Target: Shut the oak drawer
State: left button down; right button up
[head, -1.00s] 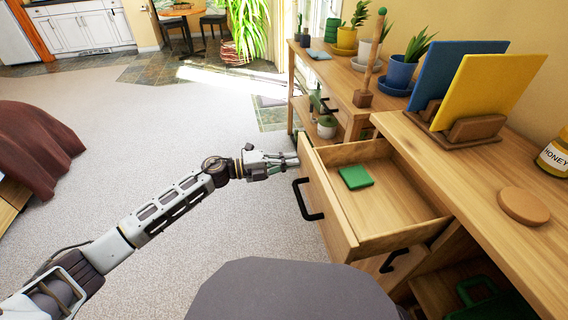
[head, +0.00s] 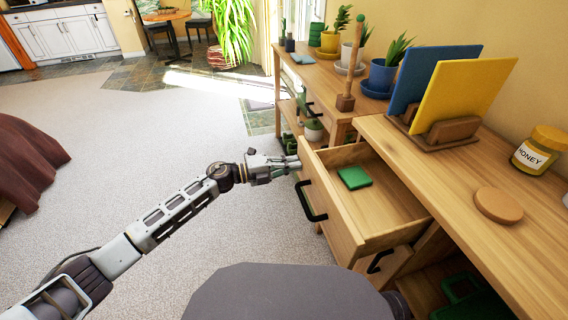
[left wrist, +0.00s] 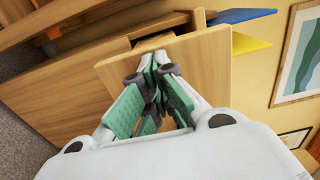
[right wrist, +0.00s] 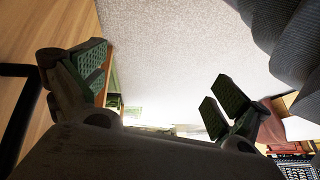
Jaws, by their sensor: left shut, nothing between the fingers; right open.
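The oak drawer (head: 331,222) is pulled part-way out of the oak cabinet, with a black bar handle (head: 309,201) on its front. A flat green item (head: 353,177) lies inside it. My left gripper (head: 294,163) is shut and empty at the far end of the drawer front, beside the handle. In the left wrist view its closed fingers (left wrist: 160,85) are up against a wooden panel (left wrist: 205,62); exact contact is hard to tell. My right gripper (right wrist: 155,88) is open and empty in the right wrist view, with a wooden face and black handle (right wrist: 22,110) at its left.
On the cabinet top (head: 440,175) stand a blue and a yellow board (head: 463,98) in a holder, a honey jar (head: 540,150) and a round wooden disc (head: 498,205). Potted plants (head: 383,75) stand on the unit behind. Open carpet (head: 110,130) lies to the left.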

pick_arm(q)
jog(key=p, duration=0.1)
send_near(345, 165)
jog(key=r, duration=0.5)
jog(key=shift+w+d+r, duration=0.1)
jog(key=shift+w+d, duration=0.05)
jog(key=shift+w, duration=0.15)
jog(key=b+x, duration=0.1)
jog(key=x, duration=0.7)
jog(key=shift+w+d, duration=0.1)
jog(key=shift+d, duration=0.2)
jog(key=shift+w+d, duration=0.2)
jog(key=shift+d, duration=0.5)
pick_arm(e)
jog(key=shift+s+d, duration=0.1)
jog(key=shift+d, duration=0.15)
jog(key=shift+s+r, duration=0.1)
jog(key=shift+s, duration=0.05)
